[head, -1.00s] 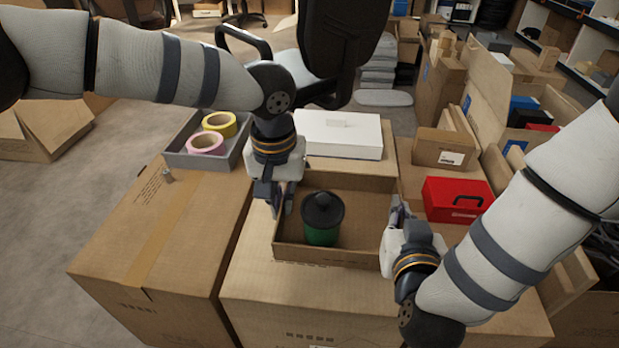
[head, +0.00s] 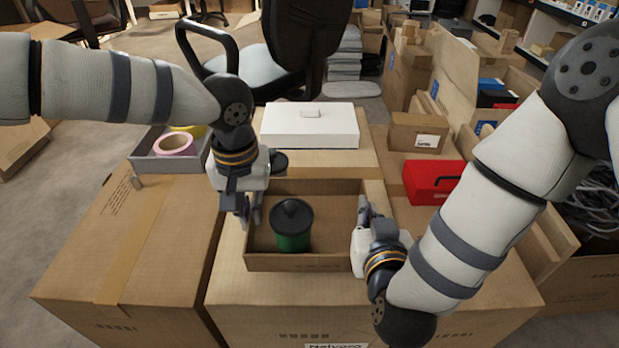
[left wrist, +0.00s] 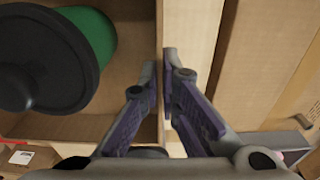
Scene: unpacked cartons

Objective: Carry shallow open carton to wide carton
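The shallow open carton (head: 300,263) is a low brown box with a green canister with a dark lid (head: 292,228) upright inside. It is at, or just above, the top of a large brown carton (head: 260,290). My left gripper (head: 250,212) is shut on its left wall; in the left wrist view the fingers (left wrist: 160,72) pinch the wall, with the canister (left wrist: 98,35) beside them. My right gripper (head: 364,212) is shut on the right wall, its fingertips partly hidden. Another broad taped carton (head: 110,235) stands at left; I cannot tell which carton is the wide one.
A white box (head: 310,128) is behind the shallow carton; a red box (head: 428,182) is to the right. The left carton's front top is clear.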

